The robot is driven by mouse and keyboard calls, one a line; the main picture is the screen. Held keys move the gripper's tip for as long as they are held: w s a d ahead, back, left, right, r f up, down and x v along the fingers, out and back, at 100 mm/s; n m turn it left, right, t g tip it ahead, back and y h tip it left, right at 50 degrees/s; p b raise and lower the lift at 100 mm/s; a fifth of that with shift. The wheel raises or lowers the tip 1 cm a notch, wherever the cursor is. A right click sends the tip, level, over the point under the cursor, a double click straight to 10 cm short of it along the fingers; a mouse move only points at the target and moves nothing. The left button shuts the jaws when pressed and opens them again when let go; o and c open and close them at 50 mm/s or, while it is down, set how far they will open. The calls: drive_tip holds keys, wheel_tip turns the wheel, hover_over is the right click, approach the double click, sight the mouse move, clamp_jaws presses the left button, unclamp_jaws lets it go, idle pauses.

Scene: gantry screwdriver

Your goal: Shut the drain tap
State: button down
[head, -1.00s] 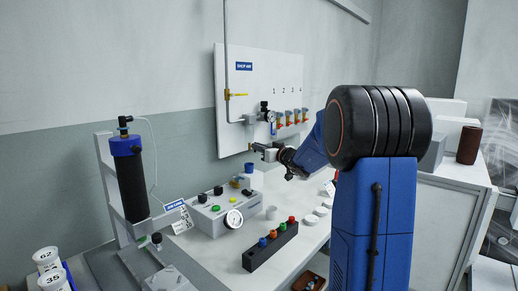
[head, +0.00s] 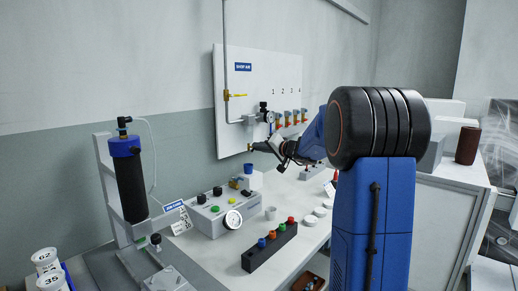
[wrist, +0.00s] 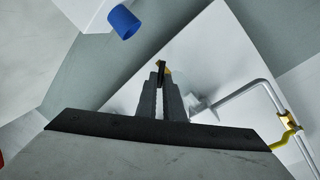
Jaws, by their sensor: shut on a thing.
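The drain tap (head: 251,148) is a small brass and black fitting low on the front of the white wall panel, below the air regulator.
The white panel (head: 230,110) carries a yellow-handled valve (head: 237,95), the regulator (head: 267,115) and several orange-topped fittings. A yellow lever (wrist: 278,143) shows at right in the wrist view.

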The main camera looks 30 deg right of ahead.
drive_tip(key=shift+w+d+f+m+g+y, duration=0.2)
drive_tip(key=shift+m+y, duration=0.25)
drive_tip(key=shift+m, duration=1.1)
drive_tip(key=shift+s+d+m+g+y, duration=0.1)
drive_tip(key=shift+m+g+y, duration=0.3)
drive_tip(key=shift+m, duration=1.15)
drive_tip(key=c, duration=1.9)
unclamp_jaws()
drive_tip(key=v, duration=1.7)
drive_tip(key=shift+s+f, duration=0.15)
drive_tip(key=shift+s, duration=0.1)
